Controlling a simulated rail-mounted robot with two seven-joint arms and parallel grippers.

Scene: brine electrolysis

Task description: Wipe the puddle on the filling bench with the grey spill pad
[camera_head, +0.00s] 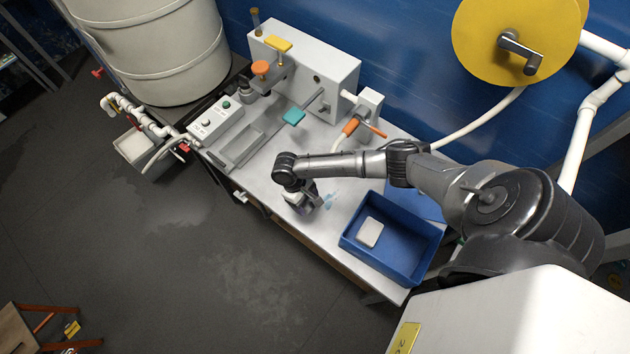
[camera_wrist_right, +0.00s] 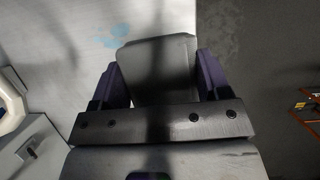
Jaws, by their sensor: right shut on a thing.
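My right gripper (camera_head: 309,205) is over the front part of the white filling bench (camera_head: 335,228), left of the blue tray. In the right wrist view, my right gripper (camera_wrist_right: 157,80) is shut on the grey spill pad (camera_wrist_right: 155,60), a flat grey block between its two dark fingers. The puddle (camera_head: 331,199) is a small light-blue patch on the bench, just right of the gripper. It also shows in the wrist view (camera_wrist_right: 119,30), just beyond the pad's upper left edge. I cannot tell whether the pad touches the bench. My left gripper is not in view.
A blue tray (camera_head: 377,263) holding a whitish block (camera_head: 370,232) stands at the bench's right end. The filling machine (camera_head: 315,72), a button box (camera_head: 217,121) and an orange-handled valve (camera_head: 351,125) stand behind and left. The bench's front edge drops to dark floor.

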